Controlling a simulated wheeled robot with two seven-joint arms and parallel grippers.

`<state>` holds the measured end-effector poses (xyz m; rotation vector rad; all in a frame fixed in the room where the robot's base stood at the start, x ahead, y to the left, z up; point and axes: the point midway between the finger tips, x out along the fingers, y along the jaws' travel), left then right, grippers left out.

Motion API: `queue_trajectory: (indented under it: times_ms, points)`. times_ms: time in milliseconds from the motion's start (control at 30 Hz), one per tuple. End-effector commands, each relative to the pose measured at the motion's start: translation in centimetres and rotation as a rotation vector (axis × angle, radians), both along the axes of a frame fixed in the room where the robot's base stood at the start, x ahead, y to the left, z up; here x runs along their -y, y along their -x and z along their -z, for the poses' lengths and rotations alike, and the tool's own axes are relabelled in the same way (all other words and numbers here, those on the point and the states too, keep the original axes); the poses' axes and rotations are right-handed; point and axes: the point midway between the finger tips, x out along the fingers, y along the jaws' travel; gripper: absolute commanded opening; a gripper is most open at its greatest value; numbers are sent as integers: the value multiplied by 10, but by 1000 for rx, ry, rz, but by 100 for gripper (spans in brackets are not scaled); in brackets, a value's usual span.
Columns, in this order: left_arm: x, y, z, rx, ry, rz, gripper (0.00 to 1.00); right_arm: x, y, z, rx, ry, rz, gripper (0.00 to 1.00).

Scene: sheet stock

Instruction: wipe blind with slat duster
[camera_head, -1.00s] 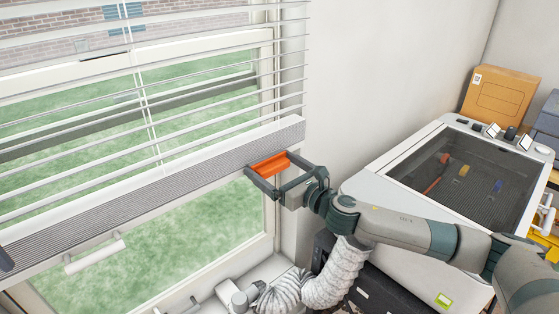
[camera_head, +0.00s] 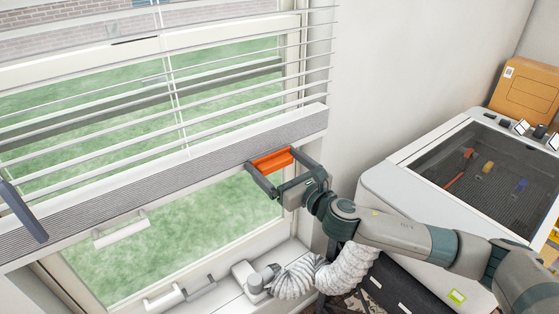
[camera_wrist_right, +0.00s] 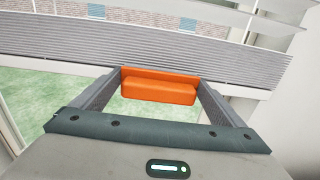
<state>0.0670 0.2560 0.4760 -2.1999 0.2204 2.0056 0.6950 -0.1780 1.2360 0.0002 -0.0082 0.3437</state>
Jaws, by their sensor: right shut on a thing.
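The blind (camera_head: 190,160) hangs across the window at left and centre, with spaced slats above and a thick grey ribbed stack at its lower edge. My right gripper (camera_head: 272,161) is shut on an orange block, which I take to be the slat duster (camera_head: 271,160). It is near the stack's lower edge, left of the blind's right end. In the right wrist view the duster (camera_wrist_right: 160,88) lies between the fingers and overlaps the stack; contact cannot be told. A dark bar (camera_head: 22,212) at the left edge may be a left gripper finger.
A white machine with a dark lid (camera_head: 465,165) stands at the right, a cardboard box (camera_head: 525,92) behind it. Below the window are a white ribbed hose (camera_head: 345,268) and white fittings on the sill. A white window handle (camera_head: 120,230) sits under the blind.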

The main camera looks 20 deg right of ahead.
Motion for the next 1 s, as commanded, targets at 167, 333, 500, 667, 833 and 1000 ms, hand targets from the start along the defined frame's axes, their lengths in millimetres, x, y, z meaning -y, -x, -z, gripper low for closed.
queue_trajectory:
  times_ms: [167,333,500,667,833,1000]
  points:
    - [0,0,0,0,0,0,31,0,0,0,0,0,0,71]
    - [0,0,0,0,0,0,31,0,1,0,0,0,0,71]
    - [0,0,0,0,0,0,31,3,8,0,-1,0,-1,71]
    - [0,0,0,0,0,0,31,7,18,0,-1,0,-1,71]
    - [0,0,0,0,0,0,31,11,28,0,0,2,1,71]
    - [0,0,0,0,0,0,31,15,39,1,-1,1,0,71]
